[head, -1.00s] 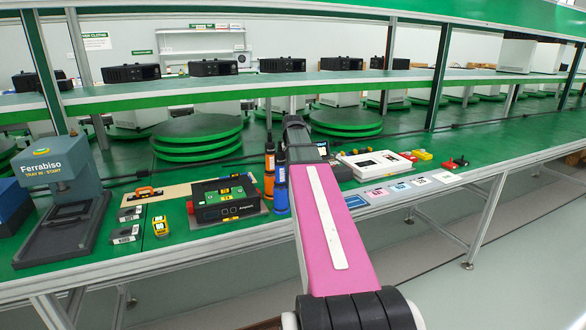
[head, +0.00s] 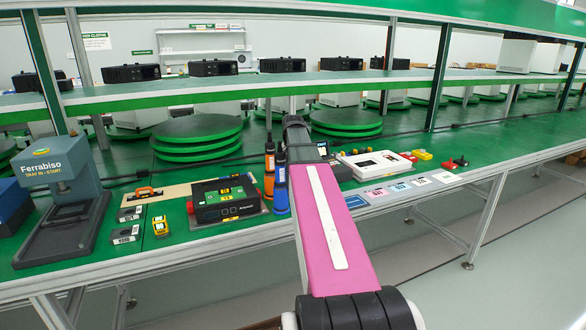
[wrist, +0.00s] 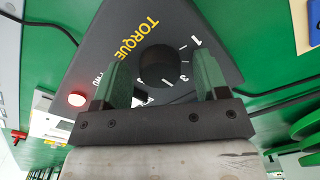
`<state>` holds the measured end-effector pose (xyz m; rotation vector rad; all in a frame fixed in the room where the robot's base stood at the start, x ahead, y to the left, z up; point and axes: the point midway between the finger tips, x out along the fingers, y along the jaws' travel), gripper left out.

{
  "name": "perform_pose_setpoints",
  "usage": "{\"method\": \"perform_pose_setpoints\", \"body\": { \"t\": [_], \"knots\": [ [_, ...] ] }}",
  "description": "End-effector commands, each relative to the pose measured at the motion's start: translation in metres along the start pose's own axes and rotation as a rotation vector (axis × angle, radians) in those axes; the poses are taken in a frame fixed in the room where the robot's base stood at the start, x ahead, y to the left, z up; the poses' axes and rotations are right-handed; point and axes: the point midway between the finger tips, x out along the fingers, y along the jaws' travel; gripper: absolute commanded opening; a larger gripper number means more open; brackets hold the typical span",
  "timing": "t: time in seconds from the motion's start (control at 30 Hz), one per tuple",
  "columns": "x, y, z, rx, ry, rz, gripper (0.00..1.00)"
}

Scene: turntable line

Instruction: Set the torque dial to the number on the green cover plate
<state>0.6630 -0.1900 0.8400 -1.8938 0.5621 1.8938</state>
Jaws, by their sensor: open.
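The torque dial (wrist: 157,59) shows in the wrist view as a dark round knob on a dark grey panel with yellow "TORQUE" lettering. White marks "1" and "3" are readable to its right; other marks are partly hidden, and I cannot read a pointer. My gripper (wrist: 163,68) is open, its green fingers on either side of the knob with gaps visible. In the head view, my arm hides the gripper and dial. A green panel (head: 210,191) with yellow labels lies on a black unit; I cannot tell whether it is the cover plate, nor read a number.
Orange and blue drivers (head: 281,185) stand beside my arm. A white tray (head: 350,160) and several cards (head: 400,187) lie to the right. A grey Ferrabiso stand (head: 60,190) is at the left.

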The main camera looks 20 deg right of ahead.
Motion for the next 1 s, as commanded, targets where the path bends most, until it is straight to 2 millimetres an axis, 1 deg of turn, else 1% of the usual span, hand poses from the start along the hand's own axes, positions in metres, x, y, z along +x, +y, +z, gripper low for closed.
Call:
{"method": "perform_pose_setpoints", "body": {
  "t": [0.17,0.5,0.7,0.83,1.0],
  "knots": [
    [-0.014,0.000,-0.001,0.000,0.001,0.000,0.67],
    [-0.071,0.000,-0.001,0.000,0.002,-0.001,0.67],
    [-0.096,0.000,-0.001,0.000,0.002,0.000,0.67],
    [-0.104,0.000,0.000,0.000,0.000,0.000,0.67],
    [-0.107,0.000,0.000,0.000,0.000,0.000,0.67]
  ]
}}
